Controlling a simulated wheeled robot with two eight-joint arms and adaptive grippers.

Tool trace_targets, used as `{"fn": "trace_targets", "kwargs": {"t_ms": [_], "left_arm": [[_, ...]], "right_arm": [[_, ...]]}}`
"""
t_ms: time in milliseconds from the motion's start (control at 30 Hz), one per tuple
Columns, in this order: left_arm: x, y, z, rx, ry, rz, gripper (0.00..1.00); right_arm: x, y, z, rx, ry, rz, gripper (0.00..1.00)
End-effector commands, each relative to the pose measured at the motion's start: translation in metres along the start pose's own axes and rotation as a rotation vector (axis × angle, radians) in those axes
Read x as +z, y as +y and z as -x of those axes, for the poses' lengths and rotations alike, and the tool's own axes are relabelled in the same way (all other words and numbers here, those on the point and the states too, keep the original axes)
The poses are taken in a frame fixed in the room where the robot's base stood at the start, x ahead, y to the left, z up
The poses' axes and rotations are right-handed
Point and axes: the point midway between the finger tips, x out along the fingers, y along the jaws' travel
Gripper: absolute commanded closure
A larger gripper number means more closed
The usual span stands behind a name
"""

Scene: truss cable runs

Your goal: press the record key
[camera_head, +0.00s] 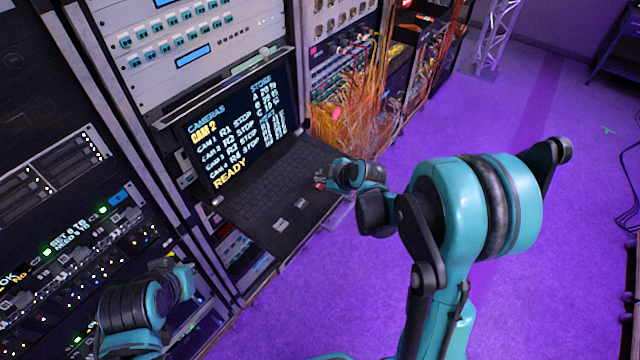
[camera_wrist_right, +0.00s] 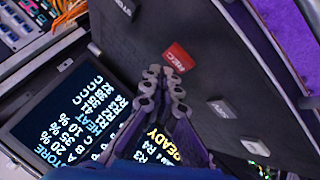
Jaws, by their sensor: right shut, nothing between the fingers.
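The red record key (camera_wrist_right: 179,57), marked REC, sits on the dark keyboard deck of an open laptop (camera_head: 275,190). My right gripper (camera_wrist_right: 164,76) is shut and empty, its fingertips close beside the red key in the right wrist view. I cannot tell if they touch it. In the head view the right gripper (camera_head: 338,180) is over the deck's right side, with a bit of red showing at its tip. The laptop screen (camera_head: 235,125) lists cameras as STOP and reads READY. My left gripper (camera_head: 182,278) is low at left, its fingers unclear.
Pale keys (camera_wrist_right: 222,108) and a STOP key (camera_wrist_right: 122,8) share the deck with the red key. Rack units (camera_head: 60,200) stand at left. Orange cables (camera_head: 355,110) hang behind the laptop. The purple floor (camera_head: 560,120) is open at right.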

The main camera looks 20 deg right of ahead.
Motion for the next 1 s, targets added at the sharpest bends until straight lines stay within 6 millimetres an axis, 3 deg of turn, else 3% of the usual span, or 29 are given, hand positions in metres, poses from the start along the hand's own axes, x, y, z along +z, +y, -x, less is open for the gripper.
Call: {"fn": "trace_targets", "kwargs": {"t_ms": [1000], "left_arm": [[0.0055,0.0000,-0.0078,0.000,0.000,0.000,1.00]], "right_arm": [[0.0042,-0.0042,-0.0056,0.000,0.000,0.000,1.00]]}}
